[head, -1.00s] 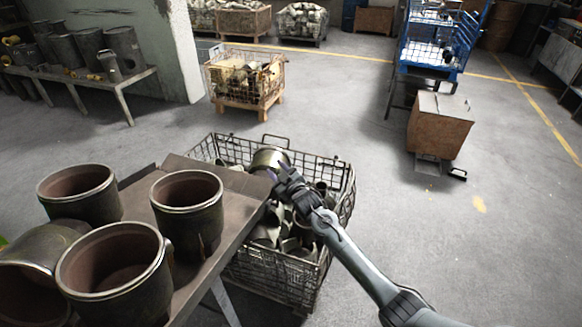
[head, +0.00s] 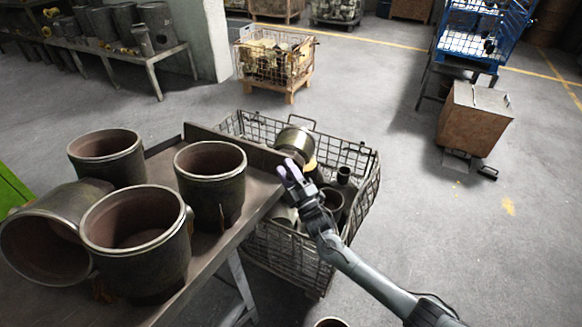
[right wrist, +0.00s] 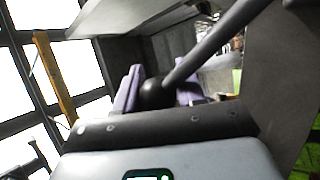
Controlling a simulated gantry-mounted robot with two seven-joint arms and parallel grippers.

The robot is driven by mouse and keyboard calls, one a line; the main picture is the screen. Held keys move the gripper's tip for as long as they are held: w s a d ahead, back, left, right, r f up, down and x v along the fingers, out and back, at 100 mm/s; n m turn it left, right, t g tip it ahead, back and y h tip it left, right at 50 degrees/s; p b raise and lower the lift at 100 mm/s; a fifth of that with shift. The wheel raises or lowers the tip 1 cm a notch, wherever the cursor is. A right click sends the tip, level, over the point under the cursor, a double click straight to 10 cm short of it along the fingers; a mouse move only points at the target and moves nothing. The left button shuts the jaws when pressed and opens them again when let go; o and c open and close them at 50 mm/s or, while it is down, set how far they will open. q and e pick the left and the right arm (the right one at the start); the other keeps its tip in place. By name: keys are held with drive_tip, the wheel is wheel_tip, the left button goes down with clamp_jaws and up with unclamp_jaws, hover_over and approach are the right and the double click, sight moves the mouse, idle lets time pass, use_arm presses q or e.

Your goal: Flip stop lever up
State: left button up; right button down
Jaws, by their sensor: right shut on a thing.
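In the right wrist view, a lever shows as a grey rod (right wrist: 215,45) ending in a dark ball knob (right wrist: 155,93). The knob sits between the purple fingertips of my right gripper (right wrist: 160,90), which is shut on it. In the head view my right gripper (head: 291,173) is by the right edge of the metal table, in front of the wire basket in the picture; the lever cannot be made out there. I cannot tell the lever's angle against its mount. My left gripper is not in view.
Several large metal cylinders (head: 135,235) stand or lie on the table (head: 262,190) at the left. A wire basket (head: 362,165) with metal parts, one a large cylinder (head: 295,142), stands beyond the gripper. Clear floor lies to the right, up to a brown box (head: 473,122).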

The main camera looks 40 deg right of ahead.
drive_tip(key=shift+s+a+f+n+t+y+b, duration=0.15)
drive_tip(key=shift+s+a+f+n+y+b, duration=0.1)
drive_tip(key=shift+a+f+n+y, duration=0.3)
drive_tip(key=shift+s+a+f+n+t+y+b, duration=0.15)
drive_tip(key=shift+f+n+y+b, duration=0.2)
drive_tip(key=shift+n, duration=0.4)
drive_tip(key=shift+f, duration=0.1)
drive_tip(key=c, duration=1)
unclamp_jaws()
drive_tip(key=shift+c, duration=0.2)
drive_tip(key=o, duration=0.3)
drive_tip(key=shift+d+r, duration=0.15)
drive_tip(key=shift+r, duration=0.05)
drive_tip(key=shift+o, duration=0.2)
drive_tip(key=shift+s, duration=0.1)
